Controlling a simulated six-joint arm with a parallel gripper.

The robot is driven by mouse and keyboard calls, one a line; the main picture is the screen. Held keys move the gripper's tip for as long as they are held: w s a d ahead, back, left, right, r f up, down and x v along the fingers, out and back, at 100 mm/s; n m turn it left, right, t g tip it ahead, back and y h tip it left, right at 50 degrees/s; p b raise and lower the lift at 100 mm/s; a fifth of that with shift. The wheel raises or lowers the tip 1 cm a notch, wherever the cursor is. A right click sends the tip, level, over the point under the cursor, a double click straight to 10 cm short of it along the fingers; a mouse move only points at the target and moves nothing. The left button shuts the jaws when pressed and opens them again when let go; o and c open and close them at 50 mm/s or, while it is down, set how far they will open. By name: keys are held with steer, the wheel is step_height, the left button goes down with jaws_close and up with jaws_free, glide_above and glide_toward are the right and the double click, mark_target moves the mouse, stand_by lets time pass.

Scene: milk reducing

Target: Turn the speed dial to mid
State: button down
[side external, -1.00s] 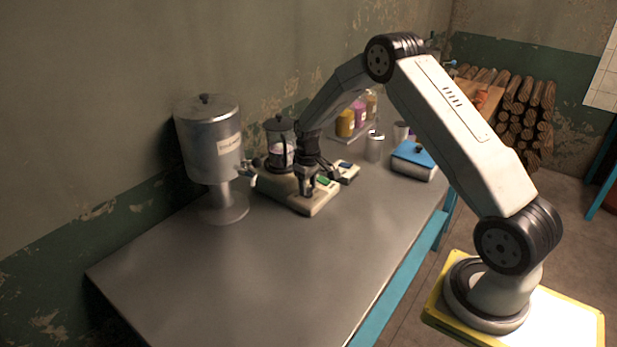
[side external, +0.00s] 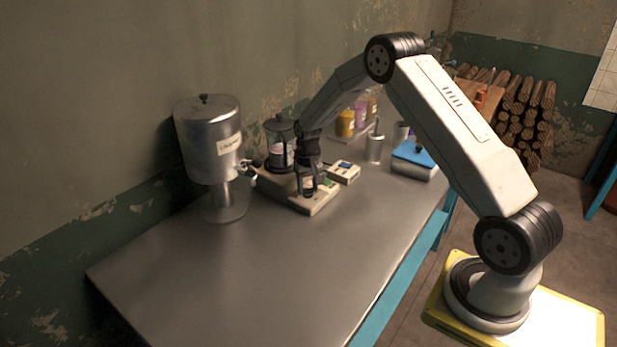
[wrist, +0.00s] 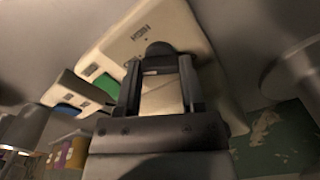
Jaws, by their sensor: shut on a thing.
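The stirrer base (side external: 320,206) is a beige unit on the steel table, with a green panel at its front. It also shows in the wrist view (wrist: 205,65), with the green panel (wrist: 106,85) left of my fingers. My gripper (side external: 308,190) points down over the front of this base. In the wrist view my gripper (wrist: 160,62) is shut on a dark round knob, which I take to be the speed dial (wrist: 159,47). The fingers hide much of the dial, and I cannot read its setting. A lidded glass vessel (side external: 281,152) stands at the back of the base.
A large metal dispenser (side external: 205,150) stands left of the base. A small beige box (side external: 345,172) sits close on the right. A metal cylinder (side external: 375,147) and a blue-topped box (side external: 413,155) stand farther right. The front of the table (side external: 240,280) is clear.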

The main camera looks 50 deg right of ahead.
mark_target(308, 188)
steer(key=shift+c, duration=1)
jaws_free()
steer(key=shift+r, duration=0.1)
steer(key=shift+r, duration=3.85)
steer(key=shift+a, duration=0.1)
steer(key=shift+s+a+r, duration=0.1)
steer(key=shift+a+r, duration=0.05)
steer(key=shift+a, duration=0.05)
steer(key=s+a+r+n+t, duration=0.2)
steer(key=s+a+n, duration=0.4)
steer(key=s+a, duration=1.2)
steer(key=s+r, duration=0.1)
steer(key=s, duration=0.1)
steer(key=shift+s+t, duration=0.3)
steer(key=shift+s, duration=0.05)
